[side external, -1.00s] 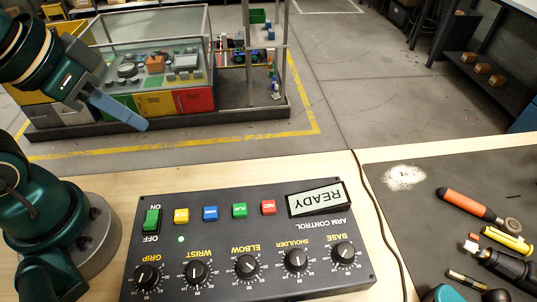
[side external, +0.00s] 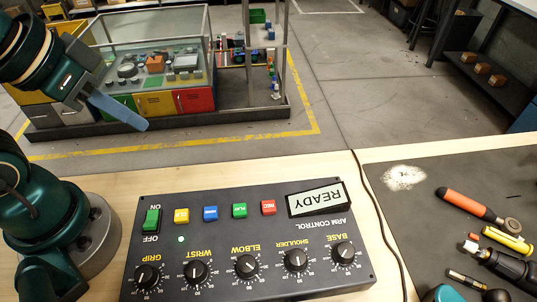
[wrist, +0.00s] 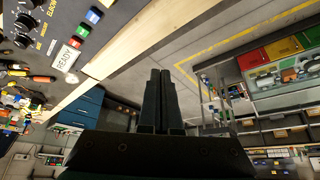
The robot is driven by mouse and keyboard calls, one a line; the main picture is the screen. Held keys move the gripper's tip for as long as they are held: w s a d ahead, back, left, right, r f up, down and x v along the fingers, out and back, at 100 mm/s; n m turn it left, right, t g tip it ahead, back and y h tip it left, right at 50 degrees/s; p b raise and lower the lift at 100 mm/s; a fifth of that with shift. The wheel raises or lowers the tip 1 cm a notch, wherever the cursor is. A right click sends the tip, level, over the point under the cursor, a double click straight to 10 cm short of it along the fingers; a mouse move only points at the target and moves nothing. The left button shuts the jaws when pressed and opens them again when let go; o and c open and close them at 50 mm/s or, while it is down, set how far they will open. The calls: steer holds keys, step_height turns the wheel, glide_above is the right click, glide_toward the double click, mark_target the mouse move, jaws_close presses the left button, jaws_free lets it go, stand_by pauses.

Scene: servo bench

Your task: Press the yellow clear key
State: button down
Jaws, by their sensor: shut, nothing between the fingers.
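The yellow clear key (side external: 181,216) is a small square button on the black arm control box (side external: 263,279), between the green on/off switch (side external: 151,220) and the blue key (side external: 210,213). The display reads READY, upside down in the side view (side external: 316,200). My gripper (side external: 146,125) is shut and empty, raised above and beyond the box, well apart from the key. In the wrist view its two fingers (wrist: 161,72) lie together. There the box (wrist: 84,33) shows at the upper left, and I cannot make out the yellow key.
Green (side external: 240,210) and red (side external: 268,207) keys sit right of the blue one. Several dials line the box's near side. A black cable (side external: 377,210) runs right of the box. The space above the box is clear.

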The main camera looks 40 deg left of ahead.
steer(key=g+h, duration=0.7)
steer(key=g, duration=0.4)
glide_above(185, 211)
steer(key=shift+w+a+n, duration=0.1)
steer(key=shift+a+n, duration=0.3)
steer(key=shift+n, duration=0.2)
steer(key=shift+f, duration=0.1)
steer(key=shift+f, duration=4.3)
steer(key=shift+f, duration=0.15)
steer(key=shift+f, duration=0.25)
